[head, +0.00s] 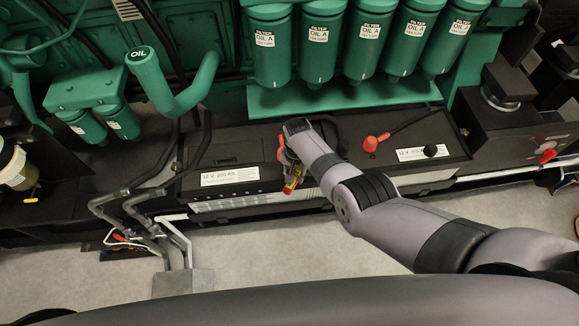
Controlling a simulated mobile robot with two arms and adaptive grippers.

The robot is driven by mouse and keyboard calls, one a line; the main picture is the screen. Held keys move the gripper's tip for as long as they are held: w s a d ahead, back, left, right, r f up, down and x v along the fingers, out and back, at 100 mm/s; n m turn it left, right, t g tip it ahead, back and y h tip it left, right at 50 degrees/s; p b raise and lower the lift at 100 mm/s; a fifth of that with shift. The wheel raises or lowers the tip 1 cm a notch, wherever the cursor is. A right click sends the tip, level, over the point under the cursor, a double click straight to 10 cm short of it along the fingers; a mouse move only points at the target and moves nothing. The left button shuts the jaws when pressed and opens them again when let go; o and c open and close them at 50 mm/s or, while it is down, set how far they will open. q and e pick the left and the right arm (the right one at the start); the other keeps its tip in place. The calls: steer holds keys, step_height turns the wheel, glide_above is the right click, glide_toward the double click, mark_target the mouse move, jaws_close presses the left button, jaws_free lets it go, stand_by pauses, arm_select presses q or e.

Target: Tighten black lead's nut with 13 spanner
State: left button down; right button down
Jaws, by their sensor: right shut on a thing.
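My right gripper (290,164) is at the front edge of the batteries, in the middle of the picture. It is shut on a red-and-yellow tool (292,186), whose lower end shows below the fingers. I cannot read a size on it, and its spanner jaw is not clear. A black lead (330,124) runs behind my right wrist; its end and nut are hidden or too small to tell. A red terminal cap (281,144) shows just left of the gripper. My left gripper is not in view.
The left battery (228,153) and right battery (420,135) stand side by side. Grey pipes (160,225) stand at left. Bare floor (300,245) lies in front.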

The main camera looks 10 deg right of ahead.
steer(key=s+d+n+p, duration=0.2)
steer(key=d+n+p, duration=0.1)
steer(key=d+n, duration=0.6)
steer(key=shift+d+p, duration=0.4)
steer(key=shift+d, duration=0.2)
steer(key=shift+w+f+b, duration=0.1)
steer(key=shift+f+b, duration=0.25)
steer(key=shift+f, duration=0.05)
stand_by(0.5)
steer(key=shift+f+b, duration=0.4)
steer(key=shift+f, duration=0.1)
steer(key=c, duration=1.8)
jaws_free()
steer(key=shift+c, duration=0.2)
jaws_close()
